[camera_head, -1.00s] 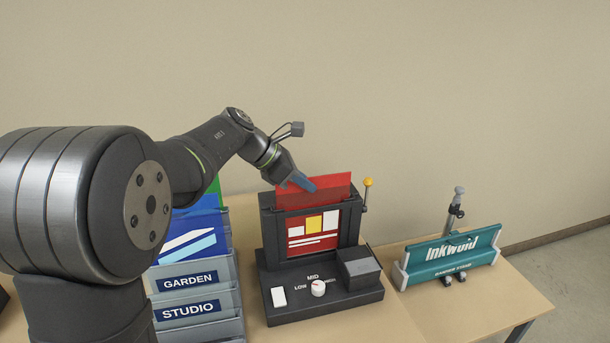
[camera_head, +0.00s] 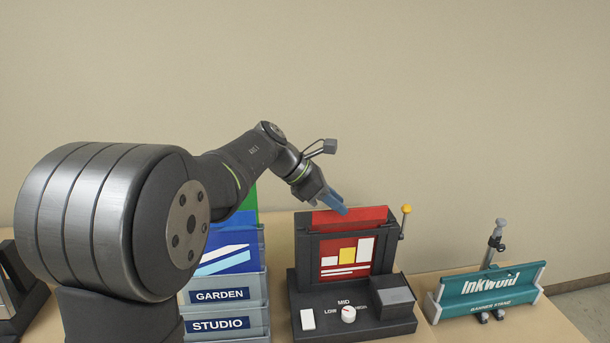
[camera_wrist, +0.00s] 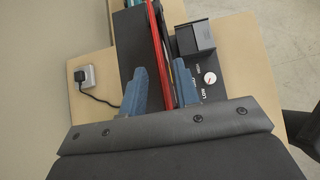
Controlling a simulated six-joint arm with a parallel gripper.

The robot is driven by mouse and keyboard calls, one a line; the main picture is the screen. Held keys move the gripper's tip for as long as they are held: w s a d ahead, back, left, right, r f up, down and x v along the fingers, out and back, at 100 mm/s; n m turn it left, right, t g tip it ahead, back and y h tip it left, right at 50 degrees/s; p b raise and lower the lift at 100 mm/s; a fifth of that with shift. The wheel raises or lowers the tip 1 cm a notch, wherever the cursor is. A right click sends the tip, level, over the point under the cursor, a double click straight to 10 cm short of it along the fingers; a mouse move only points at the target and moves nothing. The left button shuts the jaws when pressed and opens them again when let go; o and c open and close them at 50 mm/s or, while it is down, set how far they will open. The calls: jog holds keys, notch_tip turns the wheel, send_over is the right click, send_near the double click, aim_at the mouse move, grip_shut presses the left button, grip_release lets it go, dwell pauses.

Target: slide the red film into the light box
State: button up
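The red film (camera_head: 352,215) stands upright in the slot of the dark light box (camera_head: 303,264). Its top strip shows above the frame, and its lower part shows red behind white and yellow blocks in the front window. My gripper (camera_head: 334,202) is at the film's top edge, left of its middle. In the wrist view my gripper (camera_wrist: 163,88) has its two blue fingers spread apart, one on each side of the film. The film (camera_wrist: 158,45) shows there nearly edge-on, closer to the right finger. Contact with that finger is unclear.
A lever with a yellow knob (camera_head: 406,209) rises at the box's right. A rack labelled GARDEN and STUDIO (camera_head: 257,290) stands left. A teal Inkwoid holder (camera_head: 489,286) is right. A dark dial with white knob (camera_head: 349,314) is in front. A plug and cord (camera_wrist: 85,77) lie nearby.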

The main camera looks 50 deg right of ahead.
jog(key=v, duration=1.5)
jog(key=x, duration=1.7)
jog(key=shift+s+d+f, duration=0.1)
jog(key=shift+s+f, duration=0.05)
jog(key=v, duration=1.7)
jog(key=x, duration=1.7)
notch_tip(320, 180, up, 14)
